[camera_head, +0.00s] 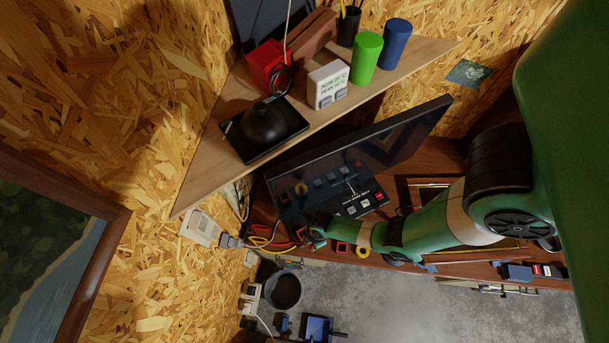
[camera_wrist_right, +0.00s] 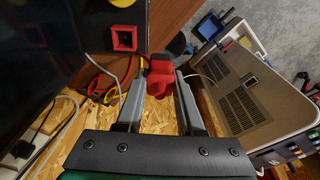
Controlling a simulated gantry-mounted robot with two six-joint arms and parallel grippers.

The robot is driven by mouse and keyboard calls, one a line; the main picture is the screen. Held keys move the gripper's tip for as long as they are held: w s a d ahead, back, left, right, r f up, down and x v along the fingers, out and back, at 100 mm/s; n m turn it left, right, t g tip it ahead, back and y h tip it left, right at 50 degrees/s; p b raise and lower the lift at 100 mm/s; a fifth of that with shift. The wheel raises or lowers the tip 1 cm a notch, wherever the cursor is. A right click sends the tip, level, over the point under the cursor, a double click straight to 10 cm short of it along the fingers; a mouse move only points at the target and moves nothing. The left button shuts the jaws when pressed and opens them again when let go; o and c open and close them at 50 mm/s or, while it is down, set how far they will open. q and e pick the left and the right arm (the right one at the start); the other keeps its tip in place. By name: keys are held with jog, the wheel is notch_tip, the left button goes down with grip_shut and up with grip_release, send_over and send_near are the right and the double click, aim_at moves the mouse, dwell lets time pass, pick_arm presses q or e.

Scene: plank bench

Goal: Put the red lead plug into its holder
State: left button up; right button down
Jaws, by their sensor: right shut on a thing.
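The red lead plug (camera_wrist_right: 160,76) sits between the two grey fingers of my right gripper (camera_wrist_right: 162,82) in the right wrist view, and the gripper is shut on it. My left gripper is in neither view.
Yellow, red and grey cables (camera_wrist_right: 98,84) hang left of the fingers. A dark panel with controls (camera_head: 335,185) stands close behind the gripper. A grey bucket (camera_head: 284,290) is below. A wooden shelf (camera_head: 215,180) with several objects is above.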

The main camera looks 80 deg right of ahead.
jog(key=s+a+r+p, duration=0.1)
jog(key=s+a+r, duration=0.2)
jog(key=s+a, duration=0.15)
jog(key=s+d+f+m+h+b, duration=0.1)
jog(key=s+d+f+m+b, duration=0.2)
jog(key=m, duration=0.9)
jog(key=s+d+f+m+g+h+b, duration=0.1)
jog(key=s+d+f+m+b, duration=0.2)
jog(key=m, duration=0.9)
jog(key=s+d+f, duration=0.1)
jog(key=s, duration=0.1)
jog(key=shift+s+d+m, duration=0.35)
jog(key=shift+d+m, duration=0.05)
notch_tip(320, 180, down, 6)
jog(key=b, duration=0.4)
jog(key=shift+r+b, duration=0.2)
jog(key=shift+b, duration=0.2)
jog(key=shift+f, duration=0.25)
